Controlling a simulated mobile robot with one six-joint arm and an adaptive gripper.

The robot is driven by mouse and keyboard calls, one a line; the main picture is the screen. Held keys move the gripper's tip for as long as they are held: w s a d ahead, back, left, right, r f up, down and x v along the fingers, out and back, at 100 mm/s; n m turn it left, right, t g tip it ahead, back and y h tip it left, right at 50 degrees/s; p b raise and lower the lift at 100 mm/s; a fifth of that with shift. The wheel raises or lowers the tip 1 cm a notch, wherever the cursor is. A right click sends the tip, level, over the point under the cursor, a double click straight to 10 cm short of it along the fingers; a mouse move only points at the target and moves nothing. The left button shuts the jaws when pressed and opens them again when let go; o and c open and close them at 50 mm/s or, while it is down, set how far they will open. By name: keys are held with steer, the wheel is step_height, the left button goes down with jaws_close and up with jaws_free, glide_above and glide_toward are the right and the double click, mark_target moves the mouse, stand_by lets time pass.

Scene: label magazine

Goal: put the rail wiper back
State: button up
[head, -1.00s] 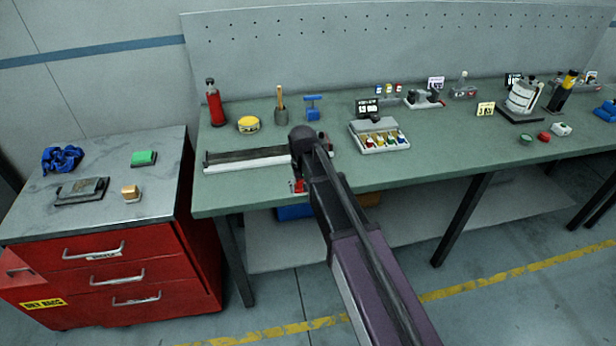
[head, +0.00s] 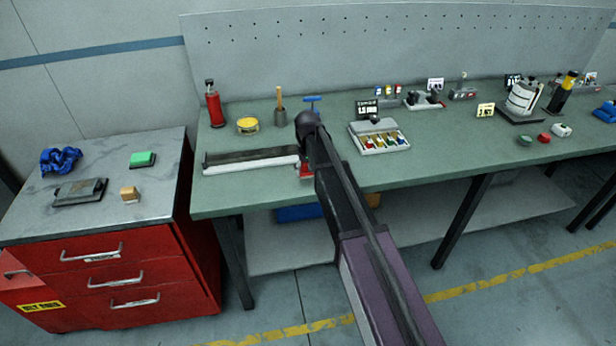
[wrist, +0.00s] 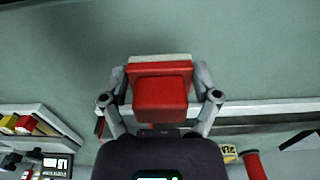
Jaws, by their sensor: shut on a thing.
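My gripper (wrist: 160,95) is shut on a red block with a pale strip along its far edge, which I take to be the rail wiper (wrist: 160,72). In the head view the red wiper (head: 306,168) shows beside my arm, at the right end of a long grey rail (head: 250,166) on the green bench. The rail (wrist: 265,108) runs to the right of my gripper in the wrist view. Whether the wiper touches the rail or the bench I cannot tell. My arm hides most of the gripper in the head view.
A blue T-handled tool (head: 312,101) stands behind my arm. A tray of coloured pieces (head: 381,142) is to the right. A red bottle (head: 214,105), a yellow tin (head: 248,125) and a brush pot (head: 280,117) stand behind the rail. Bench in front of the rail is clear.

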mark_target(308, 182)
steer(key=shift+w, duration=0.35)
steer(key=shift+w+d+f+b, duration=0.1)
steer(key=shift+w+f+b, duration=0.2)
steer(key=shift+f+b, duration=1.55)
steer(key=shift+f, duration=0.2)
steer(key=o, duration=0.8)
steer(key=shift+r, duration=0.1)
steer(key=shift+r, duration=0.15)
step_height(308, 182, up, 12)
steer(key=p, duration=1.2)
